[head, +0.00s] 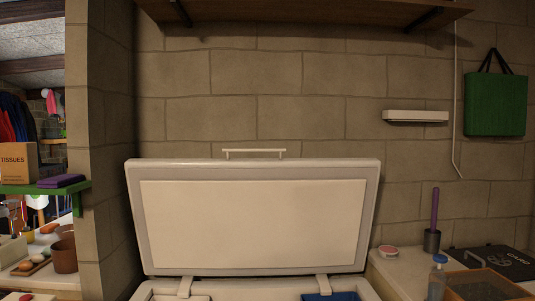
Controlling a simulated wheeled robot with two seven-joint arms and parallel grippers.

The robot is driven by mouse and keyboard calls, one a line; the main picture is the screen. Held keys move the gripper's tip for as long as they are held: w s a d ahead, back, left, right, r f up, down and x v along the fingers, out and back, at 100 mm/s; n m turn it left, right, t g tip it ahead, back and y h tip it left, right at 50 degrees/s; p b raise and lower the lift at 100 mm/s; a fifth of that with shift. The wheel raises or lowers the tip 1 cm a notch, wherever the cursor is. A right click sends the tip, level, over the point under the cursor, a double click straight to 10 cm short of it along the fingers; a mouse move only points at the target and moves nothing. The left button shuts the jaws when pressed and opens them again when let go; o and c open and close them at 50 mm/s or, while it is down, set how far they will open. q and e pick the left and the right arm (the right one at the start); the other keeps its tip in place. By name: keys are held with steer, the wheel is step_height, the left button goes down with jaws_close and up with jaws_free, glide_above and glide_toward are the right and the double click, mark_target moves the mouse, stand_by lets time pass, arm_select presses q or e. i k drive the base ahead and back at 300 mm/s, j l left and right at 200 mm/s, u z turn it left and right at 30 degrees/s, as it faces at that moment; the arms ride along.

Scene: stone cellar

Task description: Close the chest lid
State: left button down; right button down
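The chest (230,287) is a white box at the bottom centre of the head view, cut off by the lower edge. Its lid (253,223) stands open and nearly upright at the back, with the inner panel facing me. A thin handle bar (254,153) shows above the lid's top edge. Two hinge pieces join the lid to the chest's back edge. Inside, a white item or compartment is partly visible at the left and a blue one (331,296) at the right. Neither of my grippers is in view.
A wooden shelf (300,11) hangs above the lid. On the right, a counter (402,275) holds a cup with a purple-handled tool (433,238), a bottle (437,279) and a dark case (495,262). On the left is a wall edge and a green shelf (50,189). Air before the lid is clear.

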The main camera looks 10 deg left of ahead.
mark_target(193, 217)
steer(key=i+z, duration=0.3)
steer(key=i, duration=0.2)
steer(key=i+j+z, duration=0.15)
steer(key=i+z, duration=0.15)
steer(key=i, duration=0.15)
